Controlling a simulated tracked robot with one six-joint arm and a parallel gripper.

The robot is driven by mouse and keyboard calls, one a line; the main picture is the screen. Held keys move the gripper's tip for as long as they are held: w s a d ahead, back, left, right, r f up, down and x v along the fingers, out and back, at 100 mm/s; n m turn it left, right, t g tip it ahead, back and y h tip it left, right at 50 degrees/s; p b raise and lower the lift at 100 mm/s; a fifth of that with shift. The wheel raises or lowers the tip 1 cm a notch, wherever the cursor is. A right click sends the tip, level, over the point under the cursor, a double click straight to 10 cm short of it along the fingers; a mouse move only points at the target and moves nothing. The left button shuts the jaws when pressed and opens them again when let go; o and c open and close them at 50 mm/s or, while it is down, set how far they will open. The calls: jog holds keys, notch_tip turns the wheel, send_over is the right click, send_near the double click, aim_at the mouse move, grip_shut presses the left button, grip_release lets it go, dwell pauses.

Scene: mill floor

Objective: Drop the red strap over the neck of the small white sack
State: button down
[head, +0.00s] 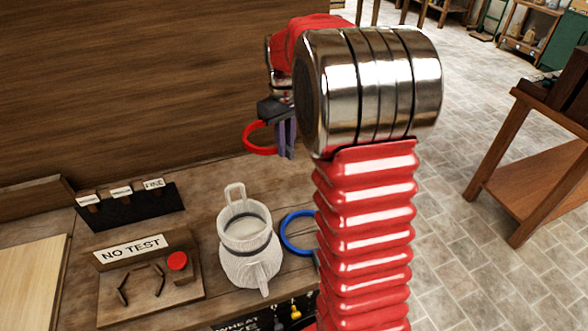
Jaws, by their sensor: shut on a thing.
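My gripper (286,138) is shut on the red strap (258,151), a stiff open loop that sticks out to the left of the jaws. The strap hangs in the air and touches nothing else that I can see. The small white sack (248,262) stands upright on the wooden bench, below the gripper and a little to its left in the picture. It has a loop handle at the back and one at the front, and a dark grey band around its upper part. My arm hides part of the gripper.
A blue ring (285,236) lies right of the sack, partly hidden by my arm. Left of the sack are a NO TEST board (183,283) with a red knob (178,261) and a dark label rack (127,211). A wooden panel (130,80) rises behind.

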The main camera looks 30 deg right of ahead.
jog(key=w+a+r+n, duration=0.1)
jog(key=w+a, duration=0.4)
jog(key=a, duration=0.5)
jog(key=w+a+r+n, duration=0.1)
jog(key=w+a+r, duration=0.3)
jog(key=a, duration=0.6)
jog(key=w, duration=0.2)
jog(key=shift+w+r+n, duration=0.3)
jog(key=shift+s, duration=0.1)
